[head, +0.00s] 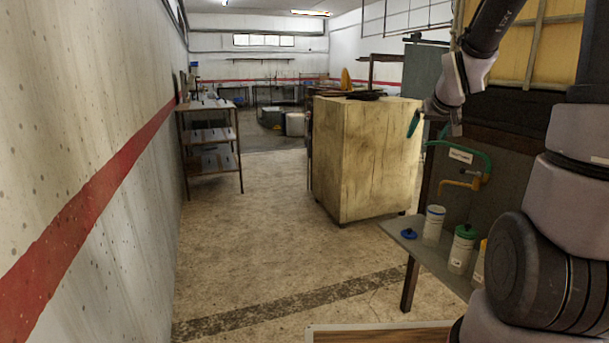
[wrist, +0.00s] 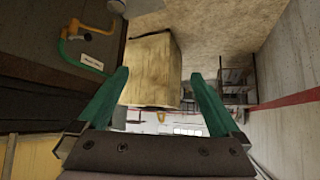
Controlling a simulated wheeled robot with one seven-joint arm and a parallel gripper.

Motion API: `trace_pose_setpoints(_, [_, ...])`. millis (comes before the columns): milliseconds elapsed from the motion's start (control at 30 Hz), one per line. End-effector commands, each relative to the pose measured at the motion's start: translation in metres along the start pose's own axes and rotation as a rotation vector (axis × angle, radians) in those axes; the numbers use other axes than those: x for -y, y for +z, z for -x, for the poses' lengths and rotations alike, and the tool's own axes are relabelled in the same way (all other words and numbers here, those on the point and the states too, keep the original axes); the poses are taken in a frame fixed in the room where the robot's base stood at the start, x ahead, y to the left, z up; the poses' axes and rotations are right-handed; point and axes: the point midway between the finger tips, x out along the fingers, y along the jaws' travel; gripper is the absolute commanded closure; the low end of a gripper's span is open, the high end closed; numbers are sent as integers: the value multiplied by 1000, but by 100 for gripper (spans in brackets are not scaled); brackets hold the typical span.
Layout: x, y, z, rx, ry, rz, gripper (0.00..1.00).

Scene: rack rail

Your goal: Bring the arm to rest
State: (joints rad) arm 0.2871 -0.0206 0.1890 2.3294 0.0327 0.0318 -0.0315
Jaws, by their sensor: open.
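My arm (head: 575,200) rises along the right side of the head view and bends over at the top right. My gripper (head: 414,123) hangs at its end, in front of the upper right part of a wooden cabinet. In the wrist view my gripper (wrist: 159,73) shows two green fingers spread wide apart, with nothing between them. The gripper is open, empty and in the air, clear of the bench.
A bench (head: 433,258) at the right holds a white jar (head: 433,226), a green-lidded jar (head: 461,249) and a blue lid (head: 408,233). The wooden cabinet (head: 365,160) stands behind.

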Motion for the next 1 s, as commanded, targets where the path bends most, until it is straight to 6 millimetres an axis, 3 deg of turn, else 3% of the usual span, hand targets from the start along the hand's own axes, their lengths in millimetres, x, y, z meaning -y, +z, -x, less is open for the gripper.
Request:
trace_pose_setpoints(33, [7, 1, 27, 6, -3, -19, 0])
trace_pose_setpoints(300, [36, 47, 151, 109, -61, -179, 0])
trace_pose_setpoints(500, [52, 93, 219, 187, -139, -284, 0])
trace_pose_setpoints(700, [58, 117, 248, 231, -185, -333, 0])
trace_pose_setpoints(1000, [59, 120, 250, 239, -189, -338, 0])
